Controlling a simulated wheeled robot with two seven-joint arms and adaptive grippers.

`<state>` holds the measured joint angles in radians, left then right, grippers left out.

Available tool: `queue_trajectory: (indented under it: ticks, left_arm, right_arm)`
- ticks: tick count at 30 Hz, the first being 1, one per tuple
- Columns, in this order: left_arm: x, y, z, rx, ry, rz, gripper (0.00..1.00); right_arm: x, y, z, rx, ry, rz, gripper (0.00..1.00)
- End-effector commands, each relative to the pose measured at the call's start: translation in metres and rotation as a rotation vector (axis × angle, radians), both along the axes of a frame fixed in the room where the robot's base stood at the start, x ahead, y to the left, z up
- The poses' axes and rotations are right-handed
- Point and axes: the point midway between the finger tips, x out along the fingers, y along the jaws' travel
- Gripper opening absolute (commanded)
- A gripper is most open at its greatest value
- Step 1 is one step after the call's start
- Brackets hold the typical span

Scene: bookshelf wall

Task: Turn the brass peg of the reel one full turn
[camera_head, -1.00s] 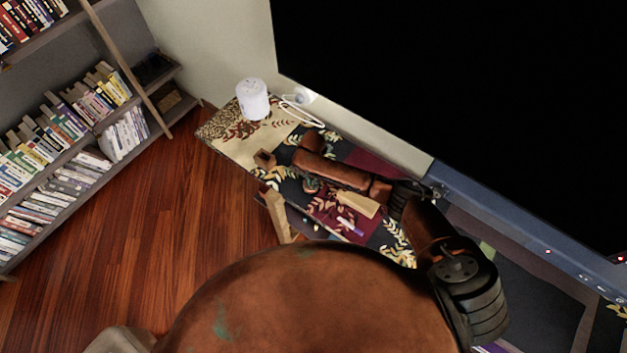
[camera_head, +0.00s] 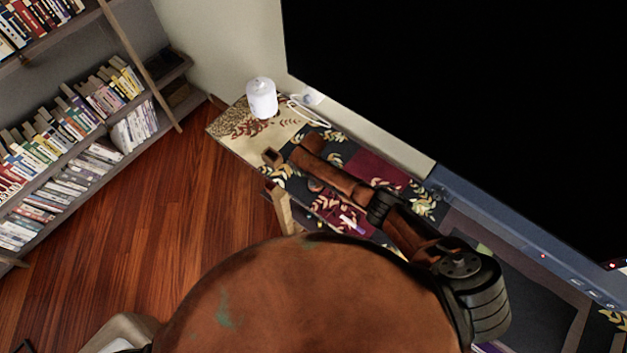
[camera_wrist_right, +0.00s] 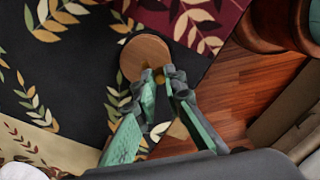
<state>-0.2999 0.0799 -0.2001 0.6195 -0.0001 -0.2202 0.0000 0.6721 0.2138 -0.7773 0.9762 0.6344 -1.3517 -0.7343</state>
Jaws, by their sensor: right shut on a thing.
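The reel (camera_wrist_right: 145,57) shows in the right wrist view as a round wooden disc on a dark, leaf-patterned part of the table cover. My right gripper (camera_wrist_right: 162,76) is at the disc's lower right, its two green and dark fingers close together at the tips. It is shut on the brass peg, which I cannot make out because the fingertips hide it. In the head view my right arm reaches over the table and largely hides the gripper. A small brown round shape (camera_head: 316,185) beside the arm may be the reel. My left gripper is not in view.
A white cylinder (camera_head: 261,97) stands at the table's far-left end, with a white cable beside it. A small brown object (camera_head: 272,157) is near the front edge. A large black screen (camera_head: 450,80) rises behind. Wooden floor lies left, with bookshelves (camera_head: 70,140) beyond.

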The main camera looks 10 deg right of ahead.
Motion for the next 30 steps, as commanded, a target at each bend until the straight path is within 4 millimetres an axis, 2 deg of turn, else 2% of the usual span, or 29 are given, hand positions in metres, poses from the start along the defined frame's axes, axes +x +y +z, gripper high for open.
queue_trajectory:
  ticks: [6, 15, 30]
  left_arm:
    - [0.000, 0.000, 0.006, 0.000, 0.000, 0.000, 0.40]
    - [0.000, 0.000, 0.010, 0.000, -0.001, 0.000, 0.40]
    - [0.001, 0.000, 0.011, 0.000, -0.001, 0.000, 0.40]
  right_arm:
    - [0.003, 0.003, 0.000, 0.001, 0.001, -0.195, 0.00]
    - [0.008, 0.004, 0.000, 0.000, 0.001, -0.400, 0.00]
    - [0.011, 0.004, 0.000, 0.000, -0.001, -0.517, 0.00]
